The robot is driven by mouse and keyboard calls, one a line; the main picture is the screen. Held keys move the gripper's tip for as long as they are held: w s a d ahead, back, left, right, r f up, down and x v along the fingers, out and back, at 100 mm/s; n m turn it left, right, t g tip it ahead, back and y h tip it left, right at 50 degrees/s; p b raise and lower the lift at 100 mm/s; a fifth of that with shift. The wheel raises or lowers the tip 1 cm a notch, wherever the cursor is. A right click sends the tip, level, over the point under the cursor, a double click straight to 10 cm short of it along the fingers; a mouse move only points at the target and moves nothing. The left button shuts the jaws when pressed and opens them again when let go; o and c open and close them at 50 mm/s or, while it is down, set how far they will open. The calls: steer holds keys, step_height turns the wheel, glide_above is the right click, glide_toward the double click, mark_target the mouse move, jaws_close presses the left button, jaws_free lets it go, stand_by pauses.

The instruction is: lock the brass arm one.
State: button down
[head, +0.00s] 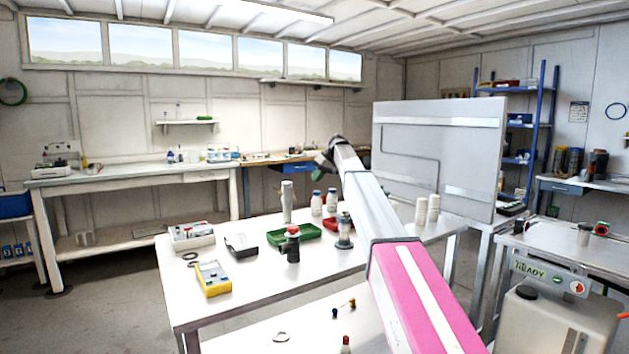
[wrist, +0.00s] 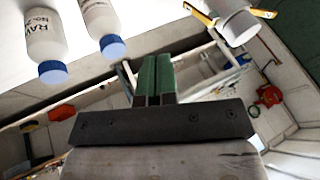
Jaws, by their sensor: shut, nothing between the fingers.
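A pale cylinder (wrist: 238,27) shows at the top right of the wrist view, with brass-yellow arms (wrist: 202,14) sticking out at its sides. Which one is brass arm one, and whether it is locked, I cannot tell. A small brass-coloured rod (head: 347,303) with a dark end is low in the middle of the head view; I cannot tell what it belongs to. My gripper (wrist: 152,80) has its green fingers together, empty, left of the cylinder and apart from it in the wrist picture.
White bottles with blue caps (head: 316,203) stand on the table; one reads "RAW" in the wrist view (wrist: 45,42). A large grey panel (head: 400,160) stands behind at right.

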steer(key=s+a+f, duration=0.2)
steer(key=a+f, duration=0.5)
steer(key=shift+f, duration=0.4)
steer(key=shift+s+a+f, duration=0.2)
steer(key=shift+a+f, duration=0.15)
steer(key=shift+f, duration=0.25)
steer(key=shift+r, duration=0.2)
